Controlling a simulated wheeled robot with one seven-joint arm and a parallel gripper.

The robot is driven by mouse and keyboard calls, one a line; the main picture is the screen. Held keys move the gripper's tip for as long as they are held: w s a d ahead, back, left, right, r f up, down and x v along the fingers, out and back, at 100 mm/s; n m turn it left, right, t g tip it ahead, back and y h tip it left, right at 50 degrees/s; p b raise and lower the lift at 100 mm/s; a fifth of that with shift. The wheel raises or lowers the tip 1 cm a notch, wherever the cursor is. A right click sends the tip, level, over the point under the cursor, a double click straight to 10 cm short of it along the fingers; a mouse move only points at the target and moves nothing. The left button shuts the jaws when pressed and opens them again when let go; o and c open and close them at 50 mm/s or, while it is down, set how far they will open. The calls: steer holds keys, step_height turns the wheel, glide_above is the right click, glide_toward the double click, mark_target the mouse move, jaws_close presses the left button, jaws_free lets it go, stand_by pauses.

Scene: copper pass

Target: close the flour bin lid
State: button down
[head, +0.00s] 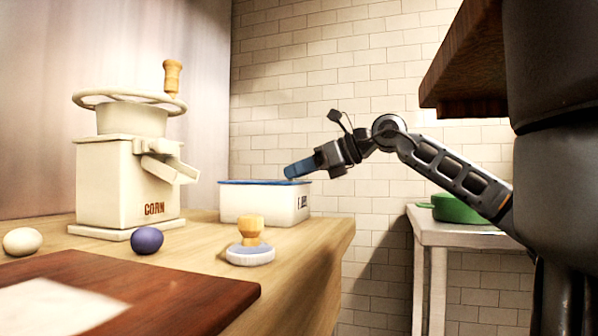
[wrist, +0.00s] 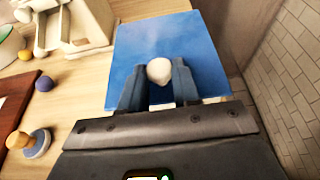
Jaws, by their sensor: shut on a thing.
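The flour bin (head: 262,204) is a white box with dark lettering, standing on the wooden counter near its far right end. Its blue lid (head: 250,182) lies level along the bin's top in the head view; I cannot tell whether any small gap is left. In the wrist view the lid (wrist: 130,48) is a flat blue square with a round white knob (wrist: 159,71). My gripper (head: 290,172) is above the lid's right part, and in the wrist view its blue fingers (wrist: 159,66) are on either side of the knob, shut on it. The bin body is hidden under the lid there.
A cream corn mill (head: 128,180) stands left of the bin. A wooden-handled stamp (head: 250,245), a purple ball (head: 147,240) and a pale egg-like ball (head: 22,241) are in front. A brown board (head: 170,293) lies nearest. A green pot (head: 462,208) sits on a side table.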

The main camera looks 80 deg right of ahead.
steer(key=shift+f, duration=0.5)
steer(key=c, duration=0.8)
jaws_free()
steer(key=shift+s, duration=0.1)
steer(key=shift+c, duration=0.2)
steer(key=shift+r, duration=0.1)
